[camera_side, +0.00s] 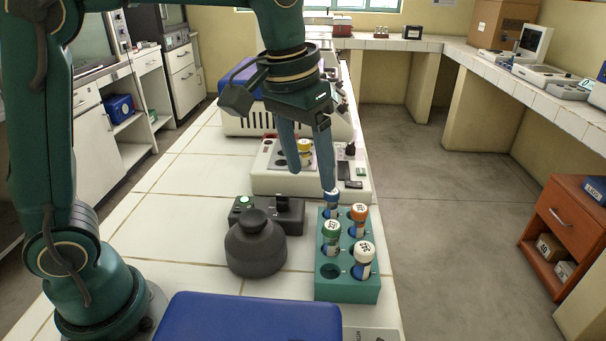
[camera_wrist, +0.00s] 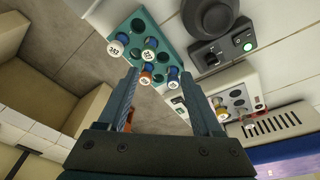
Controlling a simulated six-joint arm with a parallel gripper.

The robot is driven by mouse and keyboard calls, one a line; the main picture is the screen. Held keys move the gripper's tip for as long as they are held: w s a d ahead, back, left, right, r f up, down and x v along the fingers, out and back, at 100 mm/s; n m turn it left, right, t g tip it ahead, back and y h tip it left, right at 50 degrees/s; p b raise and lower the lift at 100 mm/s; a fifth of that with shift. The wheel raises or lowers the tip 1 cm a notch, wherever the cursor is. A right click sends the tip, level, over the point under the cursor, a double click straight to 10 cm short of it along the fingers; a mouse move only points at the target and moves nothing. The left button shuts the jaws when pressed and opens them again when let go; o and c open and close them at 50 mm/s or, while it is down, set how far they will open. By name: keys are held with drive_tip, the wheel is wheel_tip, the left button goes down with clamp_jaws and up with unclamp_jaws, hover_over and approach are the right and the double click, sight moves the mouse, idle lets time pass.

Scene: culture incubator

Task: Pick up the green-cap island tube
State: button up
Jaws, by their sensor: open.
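The green-cap tube (camera_side: 332,232) stands upright in the teal rack (camera_side: 345,290), in the left column between the blue-cap tube (camera_side: 331,199) behind and an empty hole in front. In the wrist view the green-cap tube (camera_wrist: 149,56) is beyond the fingertips, above the orange-cap tube (camera_wrist: 146,77). My gripper (camera_side: 310,180) is open and empty, fingers pointing down, above and behind the rack. In the side view its right fingertip overlaps the blue cap; I cannot tell whether they touch. It also shows in the wrist view (camera_wrist: 160,74).
The white-cap tube (camera_side: 364,254) stands at the rack's front right. A dark round-topped device (camera_side: 256,245) is left of the rack. A white instrument (camera_side: 270,185) with a yellow-cap tube (camera_side: 305,148) is behind. A blue lid (camera_side: 250,318) lies in front. White tiles at left are clear.

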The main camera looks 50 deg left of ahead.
drive_tip(key=g, duration=0.2)
hover_over(332, 225)
drive_tip(key=f, duration=0.5)
drive_tip(key=shift+w+a+f, duration=0.15)
drive_tip(key=shift+a+f, duration=0.05)
drive_tip(key=shift+a, duration=0.05)
drive_tip(key=shift+m, duration=0.3)
drive_tip(key=f, duration=0.6)
drive_tip(key=shift+d, duration=0.2)
drive_tip(key=shift+f, duration=0.65)
clamp_jaws()
